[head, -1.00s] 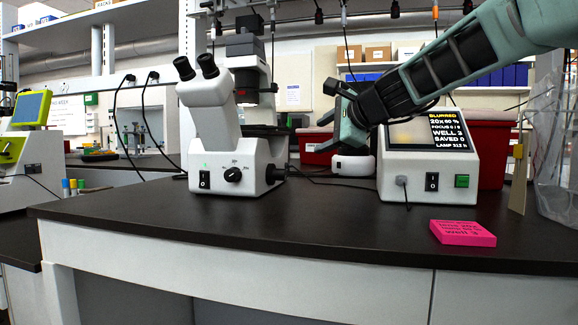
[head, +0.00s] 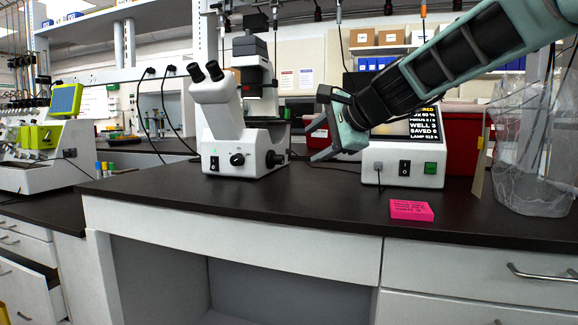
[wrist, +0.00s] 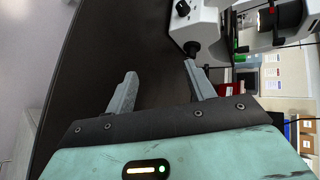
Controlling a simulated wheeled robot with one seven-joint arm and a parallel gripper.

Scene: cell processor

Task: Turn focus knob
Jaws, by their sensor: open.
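The white microscope (head: 240,128) stands on the dark bench left of centre. Its black focus knob (head: 274,159) sticks out of the right side of the base; the wrist view shows it near the top (wrist: 191,48). A black front dial (head: 237,160) is on the base. My gripper (head: 317,125) is open and empty, to the right of the knob with its jaws towards the microscope. In the wrist view, the right finger's tip appears just below the knob and the gap between the fingers (wrist: 162,70) lies left of it; I cannot tell whether they touch.
A control box with a screen (head: 403,155) stands right of the microscope, partly behind my arm. A pink note pad (head: 411,210) lies near the bench's front edge. A clear bag (head: 530,165) is at the right. The bench front between is clear.

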